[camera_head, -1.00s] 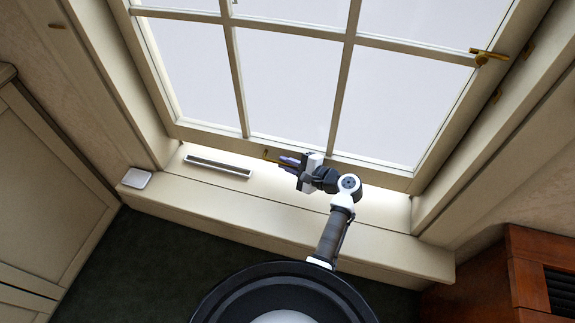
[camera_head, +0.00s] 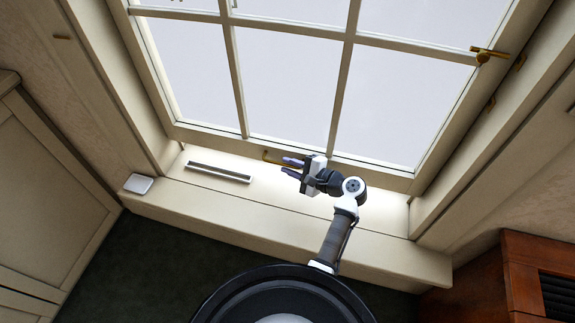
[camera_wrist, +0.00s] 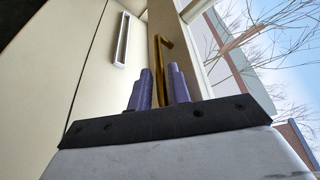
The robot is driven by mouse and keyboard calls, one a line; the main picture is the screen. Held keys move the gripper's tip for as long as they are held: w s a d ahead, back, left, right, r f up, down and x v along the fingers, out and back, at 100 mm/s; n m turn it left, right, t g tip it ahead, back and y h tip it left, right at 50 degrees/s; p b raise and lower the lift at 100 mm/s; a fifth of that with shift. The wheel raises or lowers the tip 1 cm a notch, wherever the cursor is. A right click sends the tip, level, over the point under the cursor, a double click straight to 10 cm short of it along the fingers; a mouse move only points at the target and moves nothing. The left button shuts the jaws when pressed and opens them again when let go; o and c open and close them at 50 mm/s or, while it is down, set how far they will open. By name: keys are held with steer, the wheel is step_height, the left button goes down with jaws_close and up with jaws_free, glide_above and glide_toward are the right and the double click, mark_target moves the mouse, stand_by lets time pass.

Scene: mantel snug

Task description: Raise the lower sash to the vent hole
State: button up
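The lower sash (camera_head: 257,141) is a cream frame with several panes. A brass lift handle (camera_head: 268,157) sits on its bottom rail and shows as a hooked bar in the wrist view (camera_wrist: 164,60). My gripper (camera_head: 287,166) is at the handle's right end, its purple fingers pointing left along the rail. The fingers stand apart, with the bar between them in the wrist view (camera_wrist: 159,88); I cannot tell whether they touch it. A brass bolt (camera_head: 486,54) is on the sash's right stile. Small brass fittings are on the right jamb, upper (camera_head: 520,62) and lower (camera_head: 491,103); their holes are unclear.
A slotted metal vent (camera_head: 219,172) and a small white box (camera_head: 139,183) are on the sill (camera_head: 270,212). A reddish wooden cabinet (camera_head: 530,270) stands at lower right, and cream panelling (camera_head: 45,190) is at left. The sill left of my gripper is mostly clear.

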steer(key=b+v, duration=0.1)
steer(key=v, duration=1.1)
steer(key=shift+s+d+r+b, duration=0.15)
steer(key=shift+s+d+b, duration=0.1)
steer(key=shift+b, duration=0.05)
